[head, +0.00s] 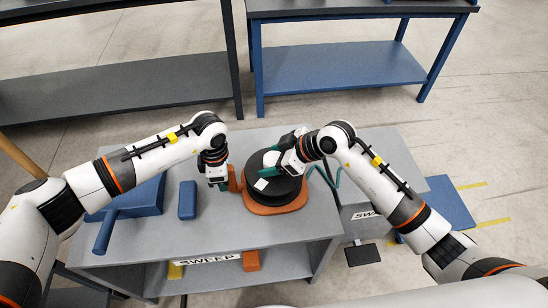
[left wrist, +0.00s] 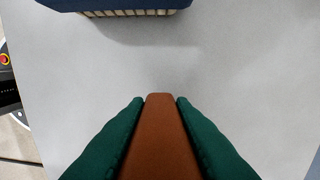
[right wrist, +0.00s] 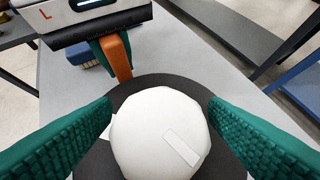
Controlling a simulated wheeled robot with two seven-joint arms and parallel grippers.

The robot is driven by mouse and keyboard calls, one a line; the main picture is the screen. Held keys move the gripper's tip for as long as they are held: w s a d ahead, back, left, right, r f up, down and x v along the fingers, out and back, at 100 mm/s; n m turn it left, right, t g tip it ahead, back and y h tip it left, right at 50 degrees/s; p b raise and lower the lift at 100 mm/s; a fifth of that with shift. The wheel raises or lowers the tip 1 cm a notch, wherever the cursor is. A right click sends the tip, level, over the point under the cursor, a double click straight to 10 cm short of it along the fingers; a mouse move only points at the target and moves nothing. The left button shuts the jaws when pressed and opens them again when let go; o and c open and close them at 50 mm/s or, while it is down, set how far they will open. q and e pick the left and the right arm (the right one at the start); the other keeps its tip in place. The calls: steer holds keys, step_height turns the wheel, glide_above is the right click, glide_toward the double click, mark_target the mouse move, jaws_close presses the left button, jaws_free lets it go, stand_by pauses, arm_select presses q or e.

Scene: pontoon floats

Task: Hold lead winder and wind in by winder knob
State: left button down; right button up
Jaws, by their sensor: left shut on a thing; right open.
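The lead winder has a black drum (head: 262,190) on an orange base (head: 278,208), with an orange handle (head: 233,179) at its left. My left gripper (head: 222,184) is shut on this handle; the left wrist view shows the handle (left wrist: 160,130) between its green fingers. My right gripper (head: 270,172) is over the drum. In the right wrist view the white winder knob (right wrist: 155,125), with a pale strip on top, lies between the open green fingers, with gaps on both sides. The knob is largely hidden by the right gripper in the head view.
A blue brush (head: 187,200) and a blue dustpan-like thing (head: 140,196) lie left on the grey bench (head: 215,232). A green lead (head: 326,178) runs off right of the drum. Orange (head: 250,261) and yellow (head: 175,271) blocks sit on the lower shelf. Empty shelving stands behind.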

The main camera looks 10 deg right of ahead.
steer(key=shift+c, duration=0.3)
steer(key=c, duration=0.9)
steer(key=shift+c, duration=0.2)
steer(key=shift+n+g, duration=0.3)
